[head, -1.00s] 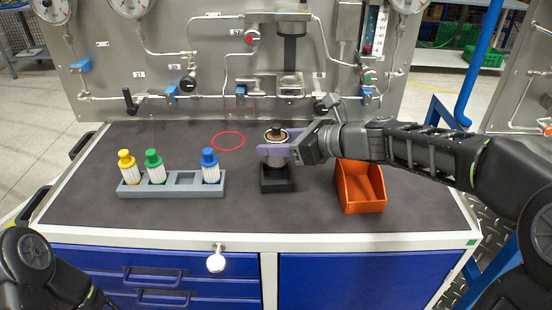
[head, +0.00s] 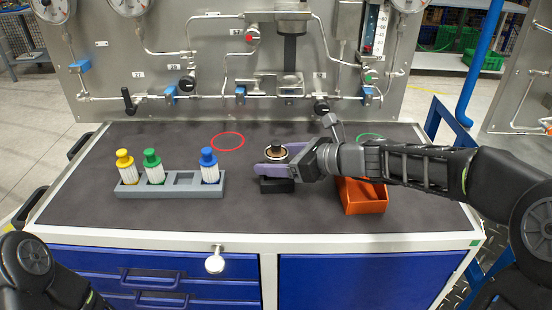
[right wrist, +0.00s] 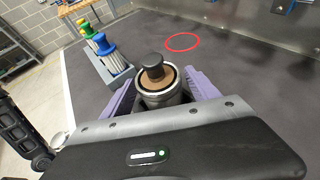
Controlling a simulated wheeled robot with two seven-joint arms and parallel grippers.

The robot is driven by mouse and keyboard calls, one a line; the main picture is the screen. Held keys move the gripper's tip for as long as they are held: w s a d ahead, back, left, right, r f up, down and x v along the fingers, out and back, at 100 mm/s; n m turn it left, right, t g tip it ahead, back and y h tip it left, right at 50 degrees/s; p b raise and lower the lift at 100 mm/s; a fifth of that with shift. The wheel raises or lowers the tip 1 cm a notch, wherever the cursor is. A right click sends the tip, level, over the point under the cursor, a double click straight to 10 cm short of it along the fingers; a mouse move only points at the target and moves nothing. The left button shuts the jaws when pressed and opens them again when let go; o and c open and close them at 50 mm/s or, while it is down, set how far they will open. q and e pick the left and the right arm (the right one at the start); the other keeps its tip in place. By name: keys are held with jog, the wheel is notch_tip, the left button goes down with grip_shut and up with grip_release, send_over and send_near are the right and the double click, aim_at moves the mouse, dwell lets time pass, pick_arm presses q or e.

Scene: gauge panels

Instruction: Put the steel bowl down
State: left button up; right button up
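The steel bowl (head: 276,158) is a round metal cup with a pale rim, a brown inside and a black knob on top. It stands upright between the purple fingers of my right gripper (head: 268,165). In the right wrist view a finger lies along each side of the bowl (right wrist: 165,99), and the gripper looks shut on it. A black block (head: 277,187) is directly below the bowl. The fingers hide most of the bowl's side, and I cannot tell whether its bottom touches the block. My left gripper is out of view.
A grey rack (head: 170,189) holds yellow, green and blue capped cartridges, with one empty slot. A red ring (head: 228,133) is marked behind the bowl. An orange bin (head: 364,203) stands at right, partly under my right arm. A gauge panel (head: 220,60) borders the back.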

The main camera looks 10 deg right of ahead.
jog(key=shift+r, duration=0.25)
jog(key=shift+s+d, duration=0.2)
jog(key=shift+d, duration=0.05)
jog(key=v, duration=1.1)
jog(key=shift+s+p, duration=0.2)
jog(key=shift+p, duration=0.1)
jog(key=shift+d, duration=0.1)
